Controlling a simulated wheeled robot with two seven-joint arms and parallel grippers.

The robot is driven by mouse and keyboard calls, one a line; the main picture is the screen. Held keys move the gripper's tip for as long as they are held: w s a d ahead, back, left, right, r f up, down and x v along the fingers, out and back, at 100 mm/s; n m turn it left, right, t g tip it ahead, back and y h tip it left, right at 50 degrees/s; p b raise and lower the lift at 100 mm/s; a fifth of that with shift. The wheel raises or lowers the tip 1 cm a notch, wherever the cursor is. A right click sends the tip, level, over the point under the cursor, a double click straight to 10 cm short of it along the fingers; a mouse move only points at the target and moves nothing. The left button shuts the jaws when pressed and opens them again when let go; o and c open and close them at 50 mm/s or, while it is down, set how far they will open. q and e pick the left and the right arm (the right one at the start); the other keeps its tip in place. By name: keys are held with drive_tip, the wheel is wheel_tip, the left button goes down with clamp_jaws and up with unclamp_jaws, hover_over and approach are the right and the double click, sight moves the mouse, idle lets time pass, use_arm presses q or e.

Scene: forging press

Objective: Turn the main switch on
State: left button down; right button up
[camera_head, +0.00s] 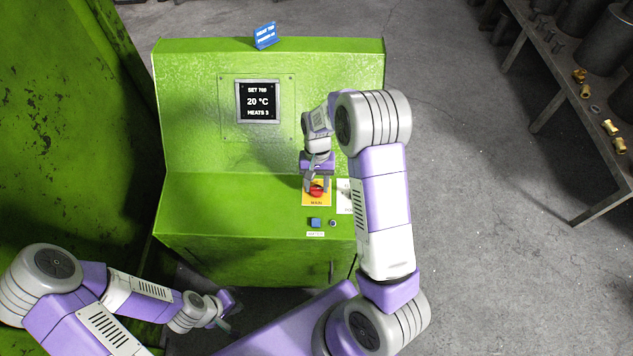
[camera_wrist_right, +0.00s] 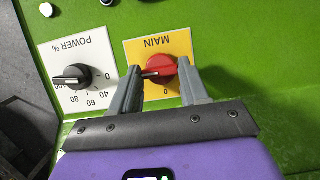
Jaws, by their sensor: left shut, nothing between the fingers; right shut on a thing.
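The main switch is a red rotary knob (camera_wrist_right: 162,72) on a yellow plate marked MAIN (camera_wrist_right: 168,46). In the wrist view the plate is upside down, with a 0 below the knob. The knob's bar lies roughly sideways there, its dark end to the left. My right gripper (camera_wrist_right: 162,88) has one finger on each side of the knob and is shut on it. In the head view the red knob (camera_head: 317,190) sits under my right gripper (camera_head: 316,186). My left gripper (camera_head: 229,309) is low at the left, shut and empty, away from the console.
The green console (camera_head: 190,205) has a display (camera_head: 258,102) reading SET 700, 20 °C, HEATS 3. A black POWER % dial (camera_wrist_right: 72,77) is beside the yellow plate. A blue button (camera_head: 315,222) is below it. A bench (camera_head: 580,105) with brass parts stands at right.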

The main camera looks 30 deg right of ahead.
sight(317, 185)
drive_tip(key=shift+w, duration=0.1)
drive_tip(key=o, duration=1.1)
drive_tip(key=shift+c, duration=0.2)
drive_tip(key=p+v, duration=0.1)
drive_tip(key=v, duration=0.6)
drive_tip(key=shift+r+p, duration=0.3)
drive_tip(key=shift+p, duration=0.05)
drive_tip(key=shift+d, duration=0.1)
